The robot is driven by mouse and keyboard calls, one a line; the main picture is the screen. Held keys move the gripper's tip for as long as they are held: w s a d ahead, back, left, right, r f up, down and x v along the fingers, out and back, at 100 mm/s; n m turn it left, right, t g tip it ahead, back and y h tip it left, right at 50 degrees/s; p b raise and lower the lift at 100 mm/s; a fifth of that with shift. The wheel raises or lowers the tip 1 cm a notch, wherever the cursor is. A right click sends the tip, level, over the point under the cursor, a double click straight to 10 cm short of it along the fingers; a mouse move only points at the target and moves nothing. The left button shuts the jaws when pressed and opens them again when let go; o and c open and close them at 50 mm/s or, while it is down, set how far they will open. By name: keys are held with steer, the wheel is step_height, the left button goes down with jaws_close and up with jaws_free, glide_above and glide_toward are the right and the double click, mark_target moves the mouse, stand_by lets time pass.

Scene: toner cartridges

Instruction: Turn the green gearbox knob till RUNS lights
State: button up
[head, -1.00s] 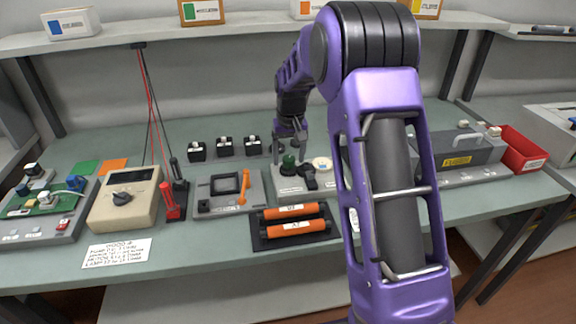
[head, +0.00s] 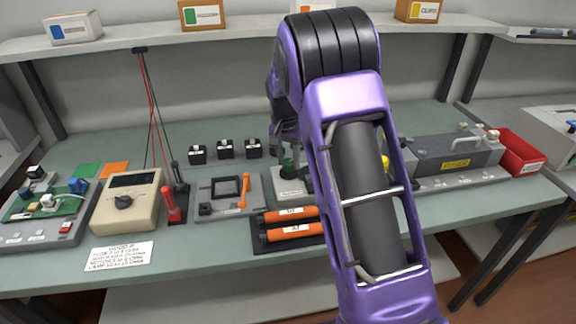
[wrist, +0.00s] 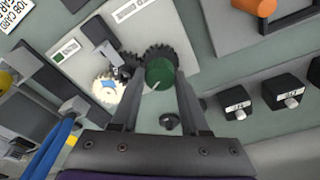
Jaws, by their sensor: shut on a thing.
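The green knob (wrist: 159,73) sits on a dark gear on the pale gearbox board (wrist: 180,35) in the wrist view. My gripper (wrist: 160,80) has its two fingers on either side of the knob and is shut on it. A white gear (wrist: 106,90) lies to the left of the knob. A pale label strip with a green patch (wrist: 66,50) is on the board's left edge; its text is too small to read, and I cannot tell whether a lamp is lit. In the head view the green knob (head: 287,164) shows, and my arm hides much of the board.
Several black blocks (head: 225,149) stand behind the board. A rack with orange cylinders (head: 290,230) lies in front of it. A grey frame unit (head: 220,207) is to the left. A grey case (head: 455,154) and red bin (head: 521,151) stand to the right.

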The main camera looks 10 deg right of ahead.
steer(key=m+p, duration=0.1)
steer(key=m, duration=0.2)
steer(key=shift+r, duration=0.15)
steer(key=m+g+p, duration=0.1)
steer(key=m+p, duration=0.1)
steer(key=m, duration=0.3)
steer(key=shift+h, duration=0.4)
steer(key=m+p, duration=0.1)
steer(key=m, duration=0.2)
steer(key=shift+w+g+p, duration=0.1)
steer(key=shift+g+p, duration=0.2)
steer(key=m, duration=0.3)
steer(key=o, duration=1.1)
steer(key=shift+c, duration=0.2)
